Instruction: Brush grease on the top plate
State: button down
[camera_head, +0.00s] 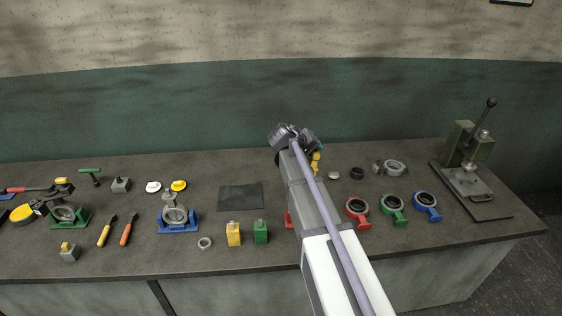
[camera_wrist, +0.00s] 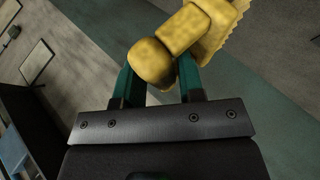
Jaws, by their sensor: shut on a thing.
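My gripper (camera_wrist: 158,72) has two green fingers, shut on a yellow tool (camera_wrist: 185,38) in the wrist view. The tool has a rounded end between the fingers and a ridged block at the upper right; it looks like a brush, but its bristles cannot be made out. In the head view, my gripper (camera_head: 314,147) is over the rear middle of the bench, with the yellow tool (camera_head: 316,161) below it, partly behind my arm. Whether the tool touches anything is unclear. I cannot tell which part is the top plate.
A dark mat (camera_head: 240,198) lies left of my arm. Blue (camera_head: 178,220) and green (camera_head: 70,216) fixtures hold rings farther left. A yellow block (camera_head: 234,234) is near the front.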

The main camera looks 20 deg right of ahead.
jog(key=shift+s+d+r+h, duration=0.1)
jog(key=shift+d+r+h, duration=0.6)
jog(key=shift+r, duration=0.1)
jog(key=shift+d, duration=0.25)
notch_tip(320, 180, down, 5)
jog(key=b, duration=0.5)
jog(key=shift+a+f, duration=0.1)
jog(key=shift+a, duration=0.05)
